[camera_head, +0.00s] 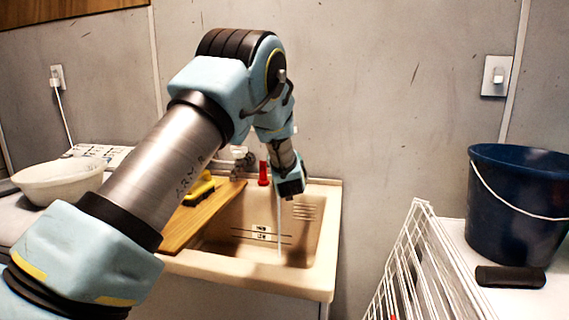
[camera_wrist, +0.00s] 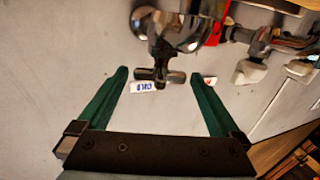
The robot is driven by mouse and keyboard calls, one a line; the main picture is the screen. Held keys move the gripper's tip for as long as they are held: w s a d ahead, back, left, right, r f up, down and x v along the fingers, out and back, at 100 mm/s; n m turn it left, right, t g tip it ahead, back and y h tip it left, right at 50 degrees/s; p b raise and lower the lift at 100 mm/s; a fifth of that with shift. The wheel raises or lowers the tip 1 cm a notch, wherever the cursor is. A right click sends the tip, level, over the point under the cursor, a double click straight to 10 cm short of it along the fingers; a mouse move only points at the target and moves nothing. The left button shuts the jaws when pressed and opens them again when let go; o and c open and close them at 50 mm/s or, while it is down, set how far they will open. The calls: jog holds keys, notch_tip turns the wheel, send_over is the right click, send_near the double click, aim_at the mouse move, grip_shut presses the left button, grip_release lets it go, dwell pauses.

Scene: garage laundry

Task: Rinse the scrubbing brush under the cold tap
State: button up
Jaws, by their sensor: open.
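The scrubbing brush (camera_head: 199,191), yellow with dark bristles, lies on a wooden board (camera_head: 212,217) across the left part of the sink (camera_head: 325,225). My gripper (camera_head: 290,190) is above the sink's back right, well away from the brush, and holds nothing. In the wrist view my gripper (camera_wrist: 159,76) is open, its green fingers either side of a metal cross handle (camera_wrist: 158,76). A label reading COLD (camera_wrist: 142,86) is on the wall beside this cold tap. Whether the fingers touch the handle is unclear. A thin pale vertical line, perhaps running water, shows below my gripper in the head view.
A red object (camera_head: 264,173) stands at the sink's back edge. A white bowl (camera_head: 60,182) is on the left. On the right are a white wire rack (camera_head: 420,270), a dark blue bucket (camera_head: 515,205) and a black object (camera_head: 510,277). More metal fittings (camera_wrist: 258,45) show in the wrist view.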

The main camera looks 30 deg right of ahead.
jog(key=b+v, duration=0.2)
jog(key=v, duration=0.7)
jog(key=shift+s, duration=0.2)
jog(key=shift+a, duration=0.1)
